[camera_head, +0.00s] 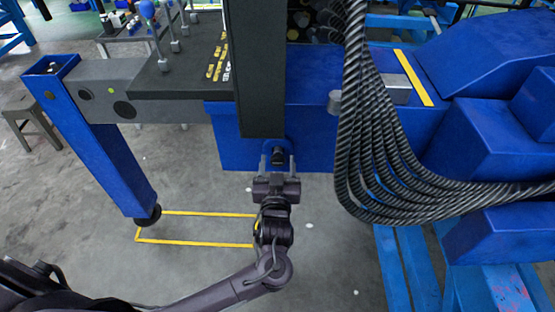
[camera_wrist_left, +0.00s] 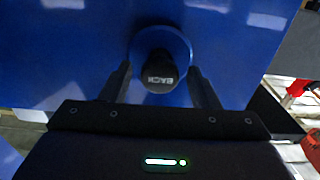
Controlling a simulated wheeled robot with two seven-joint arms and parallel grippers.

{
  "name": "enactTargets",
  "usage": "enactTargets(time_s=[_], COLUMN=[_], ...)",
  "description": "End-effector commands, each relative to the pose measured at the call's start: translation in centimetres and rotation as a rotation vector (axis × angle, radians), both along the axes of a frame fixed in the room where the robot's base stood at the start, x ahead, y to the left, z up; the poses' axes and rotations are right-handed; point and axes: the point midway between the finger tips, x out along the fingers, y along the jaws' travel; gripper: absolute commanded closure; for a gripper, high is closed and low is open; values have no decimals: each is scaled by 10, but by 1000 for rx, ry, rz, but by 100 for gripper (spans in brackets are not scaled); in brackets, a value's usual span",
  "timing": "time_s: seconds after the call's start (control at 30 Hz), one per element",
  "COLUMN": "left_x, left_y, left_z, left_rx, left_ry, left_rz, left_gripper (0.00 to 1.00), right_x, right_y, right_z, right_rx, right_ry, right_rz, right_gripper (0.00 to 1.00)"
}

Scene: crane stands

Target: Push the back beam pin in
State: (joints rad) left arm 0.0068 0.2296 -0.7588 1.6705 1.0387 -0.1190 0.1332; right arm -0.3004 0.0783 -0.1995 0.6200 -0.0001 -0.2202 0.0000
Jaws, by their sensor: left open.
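The beam pin (camera_wrist_left: 160,70) is a black round knob with pale lettering, set in a blue collar on a blue face in the left wrist view. In the head view the pin (camera_head: 278,155) sits at the foot of the dark upright post. My left gripper (camera_head: 277,162) is open, with one finger on each side of the pin. In the left wrist view its fingers (camera_wrist_left: 163,82) stand apart, left and right of the knob. I cannot tell whether they touch it. How deep the pin sits is unclear. My right gripper is not in view.
A dark upright post (camera_head: 262,70) rises above the pin. Thick black cables (camera_head: 375,150) hang to the right. A grey beam (camera_head: 110,75) with a blue leg (camera_head: 115,160) extends left. A yellow floor outline (camera_head: 195,244) lies on the open floor below.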

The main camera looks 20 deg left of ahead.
Motion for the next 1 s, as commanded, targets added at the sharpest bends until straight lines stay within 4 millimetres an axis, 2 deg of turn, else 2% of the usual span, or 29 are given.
enactTargets(time_s=[0.03, 0.2, 0.4, 0.9, 1.0], left_x=[-10, -37, -54, -55, -53], left_y=[-3, -11, -15, -16, -15], left_z=[-4, -3, -1, 0, -11], left_rx=[-4, -2, -1, 0, 16], left_ry=[2, 1, 1, 0, 20], left_rz=[-1, 0, 1, 1, -4], left_gripper=[45, 45, 45, 45, 45], right_x=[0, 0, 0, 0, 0], right_y=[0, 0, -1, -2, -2], right_z=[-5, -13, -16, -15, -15], right_rx=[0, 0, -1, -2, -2], right_ry=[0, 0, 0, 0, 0], right_rz=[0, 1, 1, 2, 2], right_gripper=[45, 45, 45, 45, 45])
